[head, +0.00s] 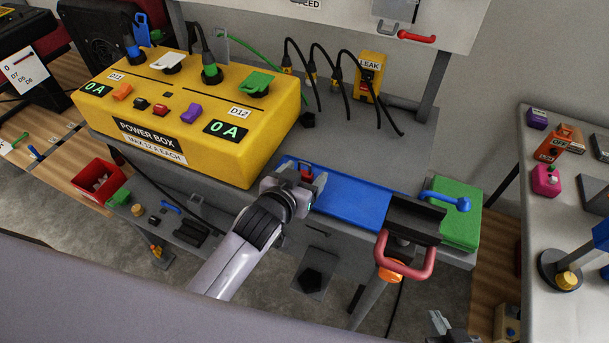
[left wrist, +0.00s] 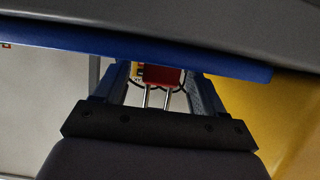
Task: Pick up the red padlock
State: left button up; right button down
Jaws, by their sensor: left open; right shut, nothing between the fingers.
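The red padlock (head: 307,172) is on the blue board (head: 350,201) of the grey workbench. In the left wrist view its red body (left wrist: 162,76) shows with two silver shackle legs. My left gripper (head: 299,181) is open around the padlock, one finger on each side. In the left wrist view my left gripper (left wrist: 160,83) shows a gap between the padlock and each finger. Part of the padlock is hidden by the gripper in the head view. My right gripper (head: 440,323) shows only in part at the bottom edge, shut and empty.
A yellow power box (head: 190,110) stands left of my left gripper. A black holder with a red handle (head: 408,267) and a green block (head: 456,215) are to the right. Black cables hang behind the board. A red bin (head: 97,180) stands lower left.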

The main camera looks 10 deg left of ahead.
pick_arm(q)
jog(key=shift+w+f, duration=0.25)
jog(key=shift+w, duration=0.25)
jog(key=c, duration=1.1)
jog(key=shift+r, duration=0.15)
notch_tip(320, 180, up, 20)
jog(key=p, duration=0.2)
jog(key=shift+p, duration=0.3)
